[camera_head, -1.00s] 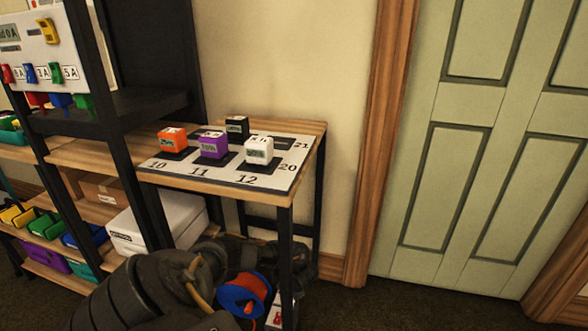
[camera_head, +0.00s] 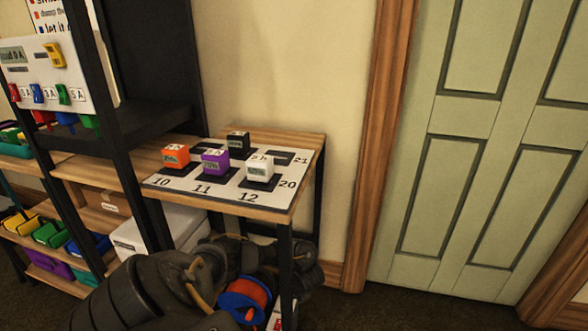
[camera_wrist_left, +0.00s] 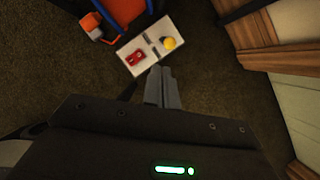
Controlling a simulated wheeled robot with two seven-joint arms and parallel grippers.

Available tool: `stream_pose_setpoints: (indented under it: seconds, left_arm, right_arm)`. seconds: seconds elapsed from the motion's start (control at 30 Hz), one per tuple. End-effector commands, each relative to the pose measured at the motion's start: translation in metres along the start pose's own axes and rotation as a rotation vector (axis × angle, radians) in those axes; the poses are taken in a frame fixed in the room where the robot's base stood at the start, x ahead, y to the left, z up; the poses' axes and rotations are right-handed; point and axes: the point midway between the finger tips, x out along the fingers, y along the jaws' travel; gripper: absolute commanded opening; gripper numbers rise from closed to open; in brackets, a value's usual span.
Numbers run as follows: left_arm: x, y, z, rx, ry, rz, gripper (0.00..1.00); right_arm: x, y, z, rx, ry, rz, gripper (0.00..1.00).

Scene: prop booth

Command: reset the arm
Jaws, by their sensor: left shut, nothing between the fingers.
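My left gripper (camera_wrist_left: 162,85) shows in the left wrist view with its two grey fingers together and nothing between them. It points down toward the dark floor, and a white board (camera_wrist_left: 145,45) lies below and beyond its tips. My left arm, dark and ribbed, fills the bottom of the head view in front of the small wooden table (camera_head: 265,213). The left fingers cannot be made out in the head view. My right gripper is in neither view.
On the table's numbered mat (camera_head: 220,196) stand orange (camera_head: 175,156), purple (camera_head: 215,162), white (camera_head: 260,168) and black (camera_head: 238,143) blocks. A shelf with bins stands left, a green door (camera_head: 470,150) right. An orange-blue reel (camera_head: 245,298) is under the table. Carpet before the door is clear.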

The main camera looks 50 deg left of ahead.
Motion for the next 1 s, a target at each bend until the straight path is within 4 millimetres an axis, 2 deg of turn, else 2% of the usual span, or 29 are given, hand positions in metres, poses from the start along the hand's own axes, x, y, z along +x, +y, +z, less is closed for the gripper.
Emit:
stream_pose_setpoints:
  seconds: [0.7,0.87,1.0]
  left_arm:
    - [-0.001,0.000,-0.001,-0.014,0.009,-0.001,0.00]
    - [-0.001,0.000,-0.012,-0.151,0.082,-0.005,0.00]
    - [0.001,-0.002,-0.027,-0.391,0.196,-0.014,0.00]
  right_arm:
    - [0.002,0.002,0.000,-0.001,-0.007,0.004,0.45]
    - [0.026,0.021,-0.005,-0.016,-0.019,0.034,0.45]
    - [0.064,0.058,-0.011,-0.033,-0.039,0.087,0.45]
